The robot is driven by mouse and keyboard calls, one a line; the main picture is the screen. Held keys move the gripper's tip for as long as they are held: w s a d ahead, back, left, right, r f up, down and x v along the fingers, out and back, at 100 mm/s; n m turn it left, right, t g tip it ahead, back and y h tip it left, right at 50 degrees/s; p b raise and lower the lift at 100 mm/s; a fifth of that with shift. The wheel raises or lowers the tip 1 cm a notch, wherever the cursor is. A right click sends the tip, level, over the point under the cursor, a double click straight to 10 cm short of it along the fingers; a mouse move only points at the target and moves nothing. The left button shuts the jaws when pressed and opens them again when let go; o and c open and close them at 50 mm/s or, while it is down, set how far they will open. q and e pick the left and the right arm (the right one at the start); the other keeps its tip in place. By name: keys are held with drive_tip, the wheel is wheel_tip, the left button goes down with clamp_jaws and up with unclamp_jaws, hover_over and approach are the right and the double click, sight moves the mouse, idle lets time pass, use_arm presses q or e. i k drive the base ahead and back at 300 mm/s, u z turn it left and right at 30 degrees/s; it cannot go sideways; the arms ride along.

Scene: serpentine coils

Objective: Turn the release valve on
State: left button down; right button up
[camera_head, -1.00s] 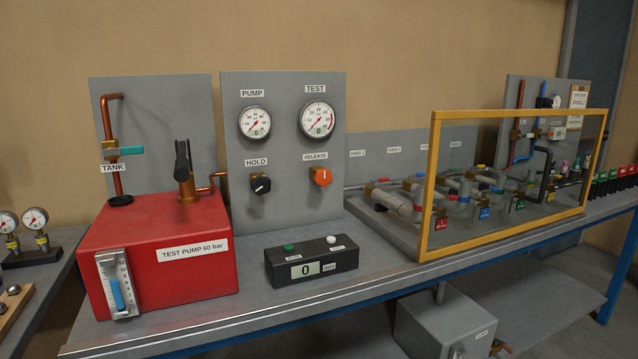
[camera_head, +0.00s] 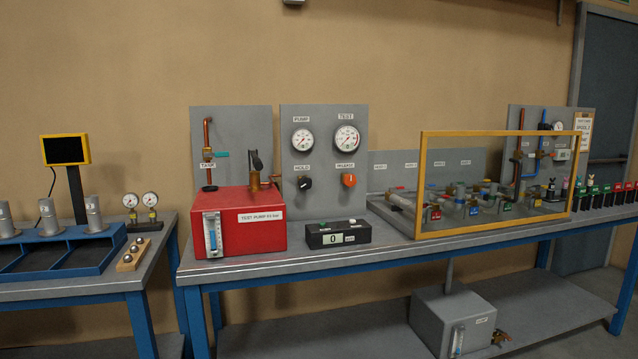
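The release valve is an orange knob (camera_head: 349,180) on the right half of the upright grey panel (camera_head: 325,201), under a RELEASE label. Its pointer stands about upright. The TEST gauge (camera_head: 347,138) is above it. The black HOLD knob (camera_head: 304,183) is to its left, turned at a slant, with the PUMP gauge (camera_head: 303,140) above. The red test pump tank (camera_head: 235,222) stands left of the panel, with a dark pump handle (camera_head: 256,160) and a teal-handled tank valve (camera_head: 222,154). Neither of my grippers is in view.
A black counter box (camera_head: 338,236) reading 0 sits before the panel. A yellow-framed clear guard (camera_head: 421,190) stands right, before pipework. Another bench with a blue rack (camera_head: 60,255) is at left, across a narrow gap. A grey box (camera_head: 453,320) sits on the lower shelf.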

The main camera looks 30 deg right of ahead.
sight(350, 181)
drive_tip(key=u, duration=0.35)
drive_tip(key=i, duration=1.55)
drive_tip(key=z, duration=1)
